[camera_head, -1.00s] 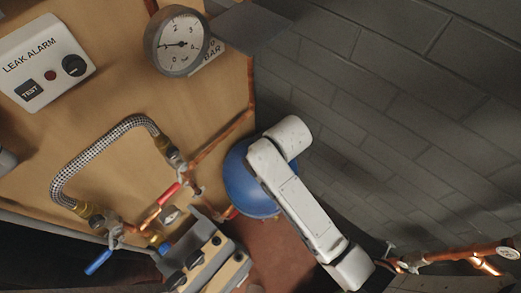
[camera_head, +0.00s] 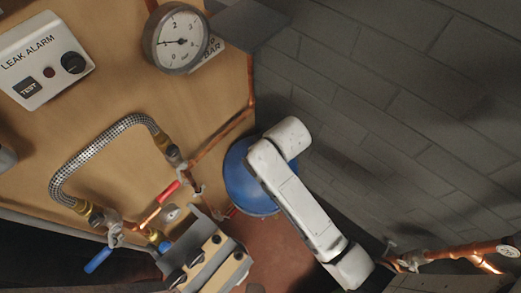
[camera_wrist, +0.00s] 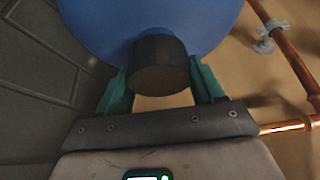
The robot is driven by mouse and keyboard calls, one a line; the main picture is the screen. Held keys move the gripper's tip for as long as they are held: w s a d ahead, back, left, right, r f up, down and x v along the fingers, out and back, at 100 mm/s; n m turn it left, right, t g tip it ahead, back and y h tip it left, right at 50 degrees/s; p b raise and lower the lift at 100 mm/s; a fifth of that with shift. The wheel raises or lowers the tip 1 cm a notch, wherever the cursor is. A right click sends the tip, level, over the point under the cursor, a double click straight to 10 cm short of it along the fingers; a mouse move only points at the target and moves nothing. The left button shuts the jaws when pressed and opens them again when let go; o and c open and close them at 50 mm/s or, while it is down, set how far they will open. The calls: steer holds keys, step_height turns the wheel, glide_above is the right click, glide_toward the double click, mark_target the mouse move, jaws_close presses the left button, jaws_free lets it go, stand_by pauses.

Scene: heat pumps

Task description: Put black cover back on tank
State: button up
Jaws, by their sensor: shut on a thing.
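The blue tank (camera_head: 243,182) stands beside the wooden panel in the head view, partly hidden behind my white arm. It fills the top of the wrist view (camera_wrist: 100,25). The black cover (camera_wrist: 160,68) is a short dark cylinder at the tank's end, in front of the blue surface. My gripper (camera_wrist: 160,85) is shut on the black cover, with a green finger on each side of it. I cannot tell whether the cover touches the tank or is seated on it. In the head view my gripper and the cover are hidden.
A wooden panel (camera_head: 110,110) carries a pressure gauge (camera_head: 176,38), a leak alarm box (camera_head: 42,62) and a braided hose (camera_head: 95,155). Copper pipes (camera_wrist: 287,50) run close to the tank on the right in the wrist view. A grey block wall (camera_head: 400,100) stands right.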

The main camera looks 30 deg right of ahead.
steer(key=shift+f, duration=0.7)
stand_by(0.6)
steer(key=o, duration=1.1)
steer(key=shift+v, duration=4.25)
